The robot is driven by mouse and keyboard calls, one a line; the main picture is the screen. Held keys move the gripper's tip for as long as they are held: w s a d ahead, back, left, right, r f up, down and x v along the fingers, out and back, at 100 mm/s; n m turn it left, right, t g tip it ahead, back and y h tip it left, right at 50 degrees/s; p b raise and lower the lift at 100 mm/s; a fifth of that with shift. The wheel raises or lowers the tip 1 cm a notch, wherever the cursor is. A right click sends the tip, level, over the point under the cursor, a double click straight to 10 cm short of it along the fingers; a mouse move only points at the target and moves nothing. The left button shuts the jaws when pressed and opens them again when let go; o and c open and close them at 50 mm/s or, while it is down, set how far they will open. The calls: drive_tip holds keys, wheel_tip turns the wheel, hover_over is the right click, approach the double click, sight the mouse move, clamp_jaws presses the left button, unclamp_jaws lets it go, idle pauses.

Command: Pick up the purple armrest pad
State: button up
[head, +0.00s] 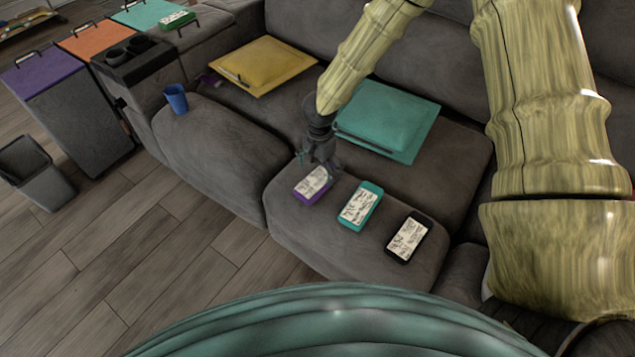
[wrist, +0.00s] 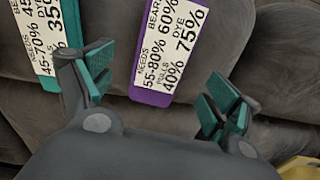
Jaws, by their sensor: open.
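The purple armrest pad (head: 310,187) is a small purple block with a white printed label, lying on the front of the sofa seat. My gripper (head: 320,163) is just above its far end, pointing down. In the wrist view the purple pad (wrist: 167,45) lies ahead, between the lines of the two spread fingers. My gripper (wrist: 160,88) is open and empty there, with teal finger pads. The purple pad's upper end is cut off by the frame. I cannot tell whether the fingers touch it.
A labelled teal pad (head: 361,206) and black pad (head: 409,238) lie to the right on the seat. Teal (head: 388,120) and yellow (head: 262,66) cushions lie behind. A blue cup (head: 176,98) stands at left. Purple (head: 40,67) and orange (head: 93,40) handled lids are beyond.

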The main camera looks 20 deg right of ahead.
sight(318, 179)
drive_tip(key=shift+w+a+f+b, duration=0.1)
drive_tip(key=shift+f+b, duration=0.15)
drive_tip(key=shift+f, duration=1.15)
drive_tip(key=shift+a+f+b, duration=0.1)
drive_tip(key=shift+f+b, duration=0.1)
drive_tip(key=shift+f, duration=1.15)
drive_tip(key=c, duration=1.1)
